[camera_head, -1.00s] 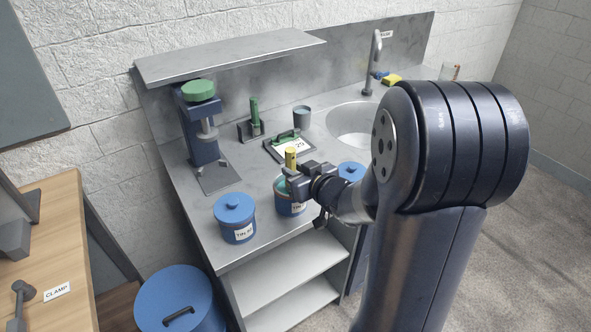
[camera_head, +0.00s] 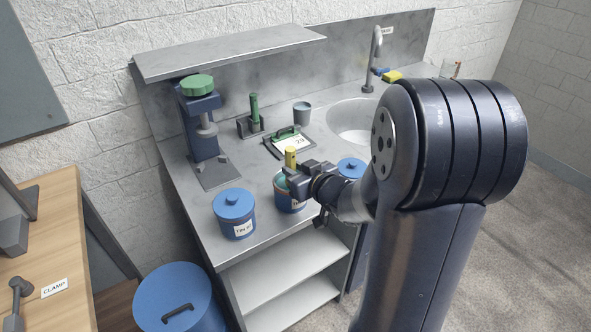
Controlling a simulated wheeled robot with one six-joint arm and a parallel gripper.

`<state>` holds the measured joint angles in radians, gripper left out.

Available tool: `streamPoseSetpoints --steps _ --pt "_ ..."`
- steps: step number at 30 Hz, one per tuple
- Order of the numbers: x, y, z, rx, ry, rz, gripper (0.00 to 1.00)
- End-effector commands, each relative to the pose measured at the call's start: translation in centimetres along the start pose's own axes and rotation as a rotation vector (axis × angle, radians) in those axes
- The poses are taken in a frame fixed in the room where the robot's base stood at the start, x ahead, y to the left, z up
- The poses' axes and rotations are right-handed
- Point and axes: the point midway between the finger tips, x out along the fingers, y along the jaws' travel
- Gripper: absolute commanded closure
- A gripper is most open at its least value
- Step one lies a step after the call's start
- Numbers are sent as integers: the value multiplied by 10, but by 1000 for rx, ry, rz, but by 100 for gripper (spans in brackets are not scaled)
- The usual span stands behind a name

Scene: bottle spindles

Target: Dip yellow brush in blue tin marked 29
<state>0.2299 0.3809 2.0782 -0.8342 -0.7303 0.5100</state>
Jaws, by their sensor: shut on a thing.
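The yellow brush (camera_head: 290,157) stands upright, with its handle top showing above my gripper (camera_head: 291,178). My gripper is shut on the brush, and its jaws hide the lower handle and bristles. The brush is over or in the open mouth of the middle blue tin (camera_head: 286,201); I cannot tell how deep. That tin's label is mostly hidden by my gripper. A lidded blue tin (camera_head: 234,213) stands to the left, its label too small to read fully. Another lidded blue tin (camera_head: 351,168) stands to the right, partly behind my arm.
A green-handled tool in a holder (camera_head: 250,127), a grey cup (camera_head: 302,114), a press (camera_head: 203,130) and the sink (camera_head: 347,127) stand around the counter. A shelf (camera_head: 230,50) overhangs the back.

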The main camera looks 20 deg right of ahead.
Motion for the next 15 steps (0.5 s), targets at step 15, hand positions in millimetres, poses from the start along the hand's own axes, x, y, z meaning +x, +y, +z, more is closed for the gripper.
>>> streamPoseSetpoints --steps 15 --pt "-10 0 -31 -1 1 0 100"
